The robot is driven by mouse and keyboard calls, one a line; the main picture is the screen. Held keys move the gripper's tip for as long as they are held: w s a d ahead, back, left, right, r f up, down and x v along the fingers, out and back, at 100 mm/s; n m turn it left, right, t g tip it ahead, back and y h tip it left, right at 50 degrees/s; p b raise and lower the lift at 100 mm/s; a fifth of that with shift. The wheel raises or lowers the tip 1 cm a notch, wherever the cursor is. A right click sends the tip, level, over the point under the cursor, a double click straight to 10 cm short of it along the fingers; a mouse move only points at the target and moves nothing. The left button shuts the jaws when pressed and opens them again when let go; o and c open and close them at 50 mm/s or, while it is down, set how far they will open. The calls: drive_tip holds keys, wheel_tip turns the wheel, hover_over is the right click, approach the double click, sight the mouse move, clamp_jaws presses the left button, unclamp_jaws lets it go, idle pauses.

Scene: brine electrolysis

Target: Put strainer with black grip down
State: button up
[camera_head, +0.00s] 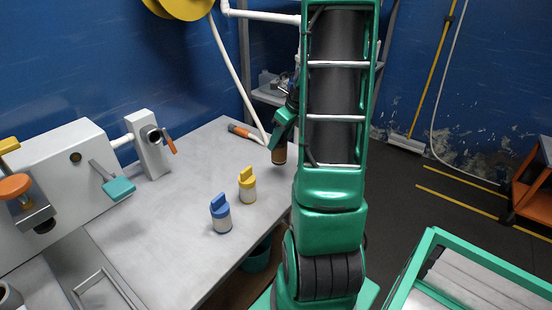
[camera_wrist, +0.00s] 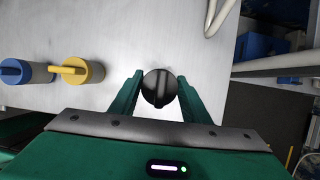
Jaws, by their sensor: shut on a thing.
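The strainer with the black grip shows in the wrist view as a round black grip (camera_wrist: 160,88) between my fingers. The strainer looks upright. I cannot tell whether its base touches the table. My arm hides part of the gripper in the head view.
A yellow-topped strainer (camera_head: 247,184) and a blue-topped strainer (camera_head: 221,213) stand on the table to the left. An orange-handled tool (camera_head: 243,132) lies behind. A white machine with a teal lever (camera_head: 118,188) stands at left. The table between is clear.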

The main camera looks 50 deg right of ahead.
sight(280, 153)
drive_tip(key=f, duration=0.6)
drive_tip(key=shift+s+d, duration=0.15)
drive_tip(key=shift+d, duration=0.05)
drive_tip(key=o, duration=1.2)
drive_tip(key=shift+c, duration=0.2)
